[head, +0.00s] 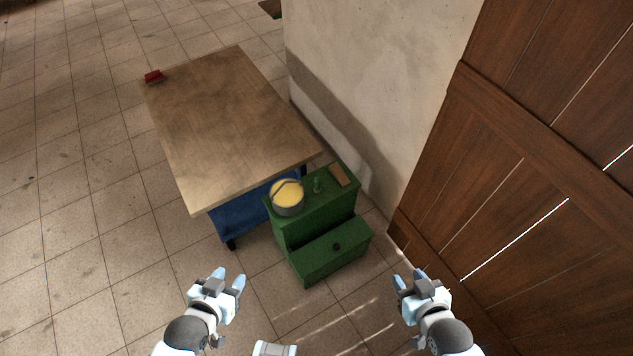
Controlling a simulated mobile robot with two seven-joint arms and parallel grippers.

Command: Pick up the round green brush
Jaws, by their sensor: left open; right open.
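A small green upright object (317,184), likely the round green brush, stands on top of the green cabinet (322,204), between a pot and a flat brown item. It is too small to make out its bristles. My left gripper (228,278) is open and empty, low in the view, left of and nearer than the cabinet. My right gripper (411,278) is open and empty, low in the view to the right of the cabinet. Both are well apart from the green object.
A metal pot with yellow contents (287,197) and a flat brown item (342,175) share the cabinet top. A wooden table (222,125) with a red object (154,76) stands behind left. A wall and wooden door (540,150) bound the right.

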